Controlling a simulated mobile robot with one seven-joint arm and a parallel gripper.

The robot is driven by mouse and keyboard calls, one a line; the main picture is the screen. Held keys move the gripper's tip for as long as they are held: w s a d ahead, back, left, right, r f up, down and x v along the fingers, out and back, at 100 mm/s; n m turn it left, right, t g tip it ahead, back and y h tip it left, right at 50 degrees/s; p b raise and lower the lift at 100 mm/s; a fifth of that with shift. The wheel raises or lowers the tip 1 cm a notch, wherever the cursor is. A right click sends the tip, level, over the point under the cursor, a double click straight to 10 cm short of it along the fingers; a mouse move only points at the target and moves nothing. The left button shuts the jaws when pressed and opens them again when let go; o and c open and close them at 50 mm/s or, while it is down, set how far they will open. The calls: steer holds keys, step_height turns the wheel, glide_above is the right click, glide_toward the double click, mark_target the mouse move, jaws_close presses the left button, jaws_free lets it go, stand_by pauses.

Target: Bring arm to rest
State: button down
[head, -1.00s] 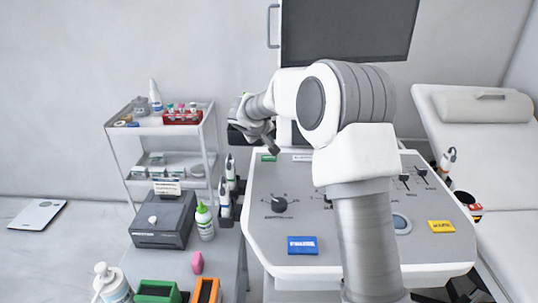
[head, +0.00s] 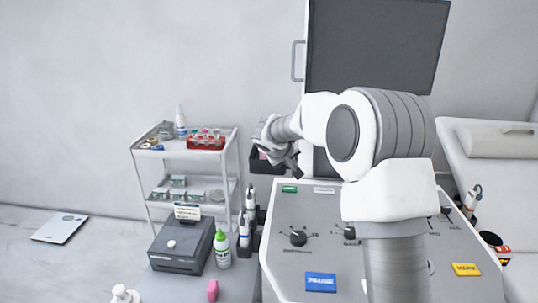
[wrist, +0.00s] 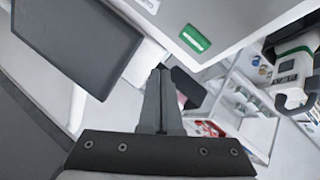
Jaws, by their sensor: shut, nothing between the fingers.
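My arm rises in front of the grey console (head: 290,262) and bends to the left in the head view. My gripper (head: 292,170) hangs in the air over the console's far left corner, partly turned away. In the wrist view my gripper (wrist: 160,70) has its fingers together with nothing between them. A green label (wrist: 195,38) on the console's edge lies close beyond the fingertips in that view.
A dark monitor (head: 375,45) stands behind the console. Probes (head: 247,220) hang at the console's left side. A white trolley (head: 185,150) with a red tube rack (head: 206,142) stands at left. A black box (head: 182,245) and green-capped bottle (head: 221,249) stand in front.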

steer(key=s+d+r+m+g+p, duration=0.1)
steer(key=s+d+r+p, duration=0.15)
steer(key=s+r, duration=0.7)
steer(key=s+d+r+m+g+p, duration=0.1)
steer(key=s+r+p, duration=0.2)
steer(key=s+r, duration=0.7)
steer(key=s+a+f+y+p, duration=0.1)
steer(key=s+y+p, duration=0.1)
steer(key=s, duration=1)
steer(key=s+a+f+m+y+p, duration=0.1)
steer(key=s+a+y+p, duration=0.1)
steer(key=s, duration=1)
steer(key=shift+s+a+p, duration=0.2)
steer(key=shift+s+p, duration=0.05)
steer(key=shift+p, duration=0.35)
